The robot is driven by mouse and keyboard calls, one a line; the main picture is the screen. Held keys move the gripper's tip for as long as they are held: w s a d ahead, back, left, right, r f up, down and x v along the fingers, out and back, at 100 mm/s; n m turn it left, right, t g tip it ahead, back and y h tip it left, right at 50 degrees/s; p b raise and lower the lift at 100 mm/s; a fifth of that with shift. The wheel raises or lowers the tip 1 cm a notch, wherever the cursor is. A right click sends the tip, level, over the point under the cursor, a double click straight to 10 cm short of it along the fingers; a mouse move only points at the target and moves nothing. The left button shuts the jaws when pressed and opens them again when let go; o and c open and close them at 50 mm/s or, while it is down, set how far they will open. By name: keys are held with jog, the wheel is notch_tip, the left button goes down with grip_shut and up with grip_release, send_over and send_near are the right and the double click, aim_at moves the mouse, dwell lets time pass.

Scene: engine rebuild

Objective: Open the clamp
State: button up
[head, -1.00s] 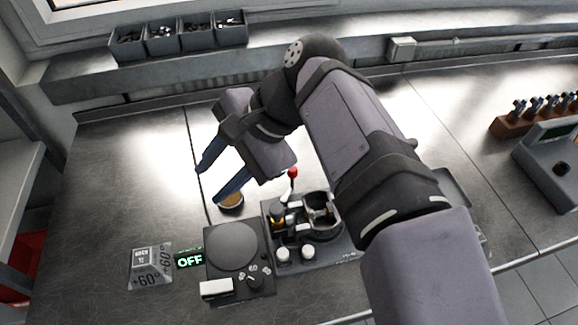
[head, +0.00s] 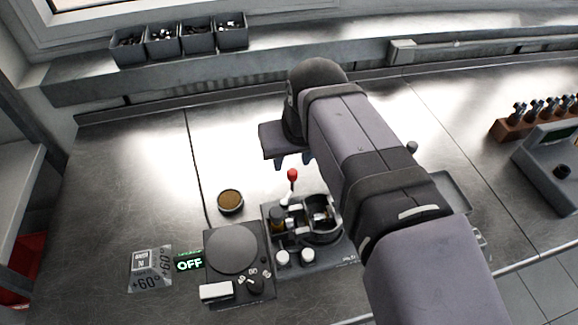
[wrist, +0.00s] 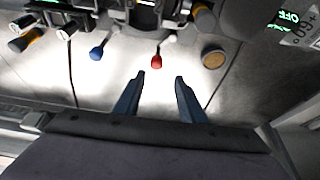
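The clamp fixture (head: 335,258) stands on the bench, with a round ring-shaped holder (head: 322,232) and a lever with a red ball knob (head: 292,174). The lever stands up at the fixture's back edge. In the wrist view the red knob (wrist: 157,62) is just ahead of my fingertips, slightly left of the gap's middle. A blue-knobbed lever (wrist: 96,53) is to its left there. My gripper (wrist: 160,76) is open and empty, its two blue fingers apart and not touching the knob. In the head view my gripper (head: 293,163) is behind the red knob, mostly hidden by my arm.
A small round brown-filled dish (head: 230,201) sits left of the red lever. A heater plate (head: 233,248) with an OFF display (head: 189,262) is at the front left. Grey bins (head: 180,38) stand on the back ledge. The bench left of the dish is clear.

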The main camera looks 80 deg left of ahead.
aim_at(289, 173)
jog(key=shift+p+x, duration=0.6)
jog(key=shift+x, duration=2.75)
